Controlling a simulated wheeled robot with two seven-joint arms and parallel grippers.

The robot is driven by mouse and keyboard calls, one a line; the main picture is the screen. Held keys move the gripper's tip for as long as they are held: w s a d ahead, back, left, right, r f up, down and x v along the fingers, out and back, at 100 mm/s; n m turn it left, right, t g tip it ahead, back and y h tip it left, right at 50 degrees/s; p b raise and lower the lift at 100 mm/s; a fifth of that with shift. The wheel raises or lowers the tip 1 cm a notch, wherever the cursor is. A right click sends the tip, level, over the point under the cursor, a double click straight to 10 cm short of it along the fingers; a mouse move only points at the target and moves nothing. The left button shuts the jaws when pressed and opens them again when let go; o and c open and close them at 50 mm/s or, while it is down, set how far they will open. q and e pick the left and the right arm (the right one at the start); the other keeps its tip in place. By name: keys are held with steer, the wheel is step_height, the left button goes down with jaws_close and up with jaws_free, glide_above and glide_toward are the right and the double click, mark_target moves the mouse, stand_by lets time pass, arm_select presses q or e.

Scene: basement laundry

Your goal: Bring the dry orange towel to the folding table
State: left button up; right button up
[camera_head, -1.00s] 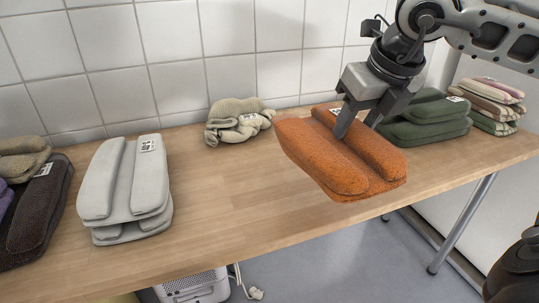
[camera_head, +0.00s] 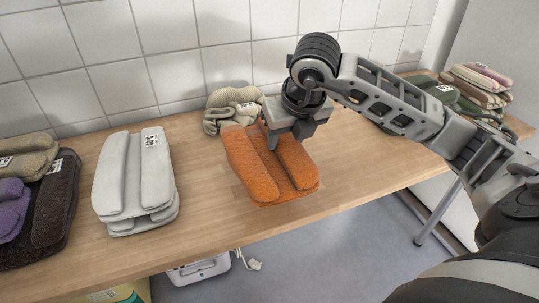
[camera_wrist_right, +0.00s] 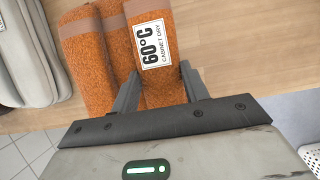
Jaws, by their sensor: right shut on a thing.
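The orange towel (camera_head: 249,168) is folded into thick rolls and lies over the middle of the wooden table (camera_head: 216,212). I cannot tell whether it rests on the top or hangs just above it. My right gripper (camera_head: 275,143) reaches down on it from above. In the right wrist view, the two fingers (camera_wrist_right: 160,70) sit either side of one roll of the orange towel (camera_wrist_right: 88,55), shut on it. Its white label (camera_wrist_right: 152,44) reads "60°C CABINET DRY". My left gripper is not in view.
A folded light grey towel (camera_head: 112,180) lies to the left, with dark brown (camera_head: 52,205), purple and beige ones further left. A crumpled beige cloth (camera_head: 232,100) lies behind the orange towel. Green and striped towels (camera_head: 478,85) are at the far right, partly behind my arm.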

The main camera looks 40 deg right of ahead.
mark_target(270, 162)
steer(key=w+f, duration=0.1)
steer(key=a+f, duration=0.1)
steer(key=f, duration=0.1)
steer(key=w+a+f, duration=0.1)
steer(key=shift+w+f, duration=0.15)
steer(key=shift+w, duration=0.15)
step_height(270, 162, down, 3)
steer(key=shift+w+a+f, duration=0.1)
steer(key=shift+w+f, duration=0.05)
steer(key=shift+f, duration=0.05)
steer(key=o, duration=1.3)
steer(key=shift+c, duration=0.2)
